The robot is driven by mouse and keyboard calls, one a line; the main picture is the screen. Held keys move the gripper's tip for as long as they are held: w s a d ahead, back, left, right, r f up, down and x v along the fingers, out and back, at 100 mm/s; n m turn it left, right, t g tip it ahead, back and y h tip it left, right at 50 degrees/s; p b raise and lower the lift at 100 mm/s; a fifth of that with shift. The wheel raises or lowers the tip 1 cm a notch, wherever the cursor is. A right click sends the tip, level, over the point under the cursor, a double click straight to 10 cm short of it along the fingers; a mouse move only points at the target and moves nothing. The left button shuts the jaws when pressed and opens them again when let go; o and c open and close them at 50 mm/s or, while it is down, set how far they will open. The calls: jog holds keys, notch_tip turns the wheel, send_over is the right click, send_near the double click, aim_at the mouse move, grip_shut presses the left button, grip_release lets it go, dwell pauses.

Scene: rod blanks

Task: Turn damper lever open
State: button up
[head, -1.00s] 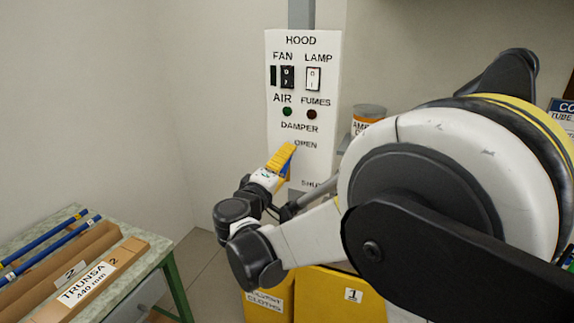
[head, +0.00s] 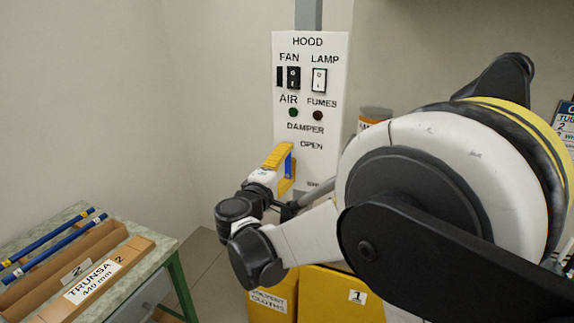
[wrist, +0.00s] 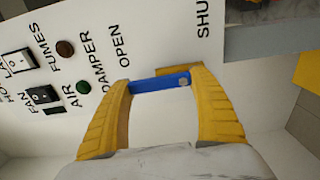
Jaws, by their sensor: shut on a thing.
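The damper lever (wrist: 158,82) is a blue bar with a silver pivot at its right end in the wrist view. It spans the space between the two yellow fingers of my gripper (wrist: 163,88), which is shut on it. Its free end is on the side of the OPEN label, with the pivot end towards the SHUT label. In the head view, my gripper (head: 280,163) is at the lower left of the white hood panel (head: 318,165), and a bit of blue shows between its fingers. Much of the lever is hidden there.
The fan switch (head: 293,77), lamp switch (head: 319,79), green AIR light (head: 293,112) and dark FUMES light (head: 318,115) are higher on the panel. A yellow bin (head: 340,296) stands below. A bench (head: 165,245) with blue rods (head: 55,241) is at left.

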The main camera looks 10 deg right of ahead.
jog(key=o, duration=1.4)
jog(key=shift+a, duration=0.1)
jog(key=shift+o, duration=0.2)
jog(key=shift+s, duration=0.1)
jog(key=v, duration=1.2)
